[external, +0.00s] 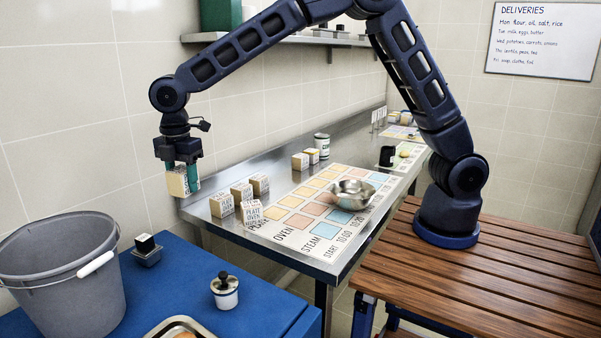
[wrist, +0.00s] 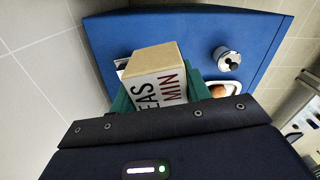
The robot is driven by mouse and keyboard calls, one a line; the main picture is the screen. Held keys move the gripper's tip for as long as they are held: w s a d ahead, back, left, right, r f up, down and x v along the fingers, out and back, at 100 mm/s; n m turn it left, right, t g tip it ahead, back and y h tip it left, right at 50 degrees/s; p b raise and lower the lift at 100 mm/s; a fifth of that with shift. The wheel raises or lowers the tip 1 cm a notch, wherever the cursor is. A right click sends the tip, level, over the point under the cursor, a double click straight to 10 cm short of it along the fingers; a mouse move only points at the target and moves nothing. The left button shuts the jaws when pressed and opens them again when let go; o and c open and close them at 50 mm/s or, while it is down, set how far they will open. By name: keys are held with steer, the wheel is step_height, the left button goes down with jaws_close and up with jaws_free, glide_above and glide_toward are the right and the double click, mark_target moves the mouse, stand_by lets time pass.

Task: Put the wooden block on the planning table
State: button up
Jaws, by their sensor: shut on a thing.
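The wooden block (external: 178,183) is held in my gripper (external: 184,179), between its teal fingers, raised just off the planning table's left end. In the wrist view the block (wrist: 153,60) shows a plain tan face and a white face with "EAS" and "MIN" lettering. The teal fingers of my gripper (wrist: 158,92) close on its sides. The planning table (external: 280,172) is a steel counter with a printed chart of coloured squares marked OVEN and STEAM. In the wrist view, a blue surface lies beyond the block.
Several lettered blocks (external: 222,205) stand on the table's left part, and two more (external: 300,161) sit further back. A steel bowl (external: 352,193) rests on the chart. A grey bucket (external: 60,275) and a white lidded jar (external: 225,294) are on the blue surface (external: 180,290).

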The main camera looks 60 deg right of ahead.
steer(key=w+d, duration=0.6)
steer(key=d, duration=0.7)
step_height(320, 180, up, 2)
steer(key=m, duration=0.2)
glide_above(275, 183)
steer(key=shift+a+r, duration=0.15)
steer(key=shift+r, duration=0.05)
step_height(275, 183, down, 20)
steer(key=o, duration=0.6)
steer(key=shift+f, duration=0.2)
steer(key=o, duration=0.5)
steer(key=shift+c, duration=0.2)
steer(key=shift+r, duration=0.1)
